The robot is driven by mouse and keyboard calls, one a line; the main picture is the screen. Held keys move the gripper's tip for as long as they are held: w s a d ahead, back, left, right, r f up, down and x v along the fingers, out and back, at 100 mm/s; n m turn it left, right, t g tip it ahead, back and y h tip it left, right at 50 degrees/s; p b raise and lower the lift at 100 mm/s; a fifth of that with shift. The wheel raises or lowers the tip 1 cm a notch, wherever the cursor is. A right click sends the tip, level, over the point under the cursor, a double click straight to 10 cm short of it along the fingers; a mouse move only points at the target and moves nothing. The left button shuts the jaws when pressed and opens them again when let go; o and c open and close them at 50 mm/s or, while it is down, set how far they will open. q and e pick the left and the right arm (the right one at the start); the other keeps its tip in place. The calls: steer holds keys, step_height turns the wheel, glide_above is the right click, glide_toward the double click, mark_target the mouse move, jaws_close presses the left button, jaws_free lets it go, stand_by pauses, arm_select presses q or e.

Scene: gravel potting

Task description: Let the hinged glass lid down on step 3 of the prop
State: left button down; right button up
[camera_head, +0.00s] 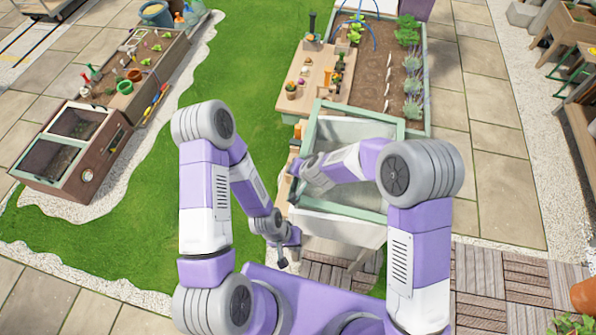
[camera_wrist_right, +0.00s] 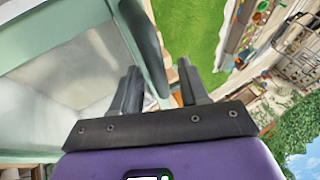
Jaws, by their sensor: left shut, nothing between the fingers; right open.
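The pale green-framed box (camera_head: 360,108) stands in front of me on pale legs, partly hidden by my right arm. Its lid cannot be clearly separated from the box frame, so I cannot tell the lid's angle. In the right wrist view the green frame (camera_wrist_right: 55,25) and pale inside fill the left. My right gripper (camera_wrist_right: 160,88) is open at the box's left side; a dark green bar (camera_wrist_right: 143,40) runs between its fingers, contact unclear. The prop's steps cannot be made out. My left gripper (camera_head: 282,262) is shut and empty, low beside the box's near left corner.
A wooden potting bench (camera_head: 315,78) with pots and a planted bed (camera_head: 375,75) lie behind the box. A brown box with two dark glazed panels (camera_head: 115,140) stands at the left. Open grass (camera_head: 140,235) lies left of my arms.

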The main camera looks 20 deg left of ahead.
steer(key=p+v, duration=0.1)
steer(key=v, duration=0.6)
steer(key=shift+s, duration=0.15)
stand_by(0.3)
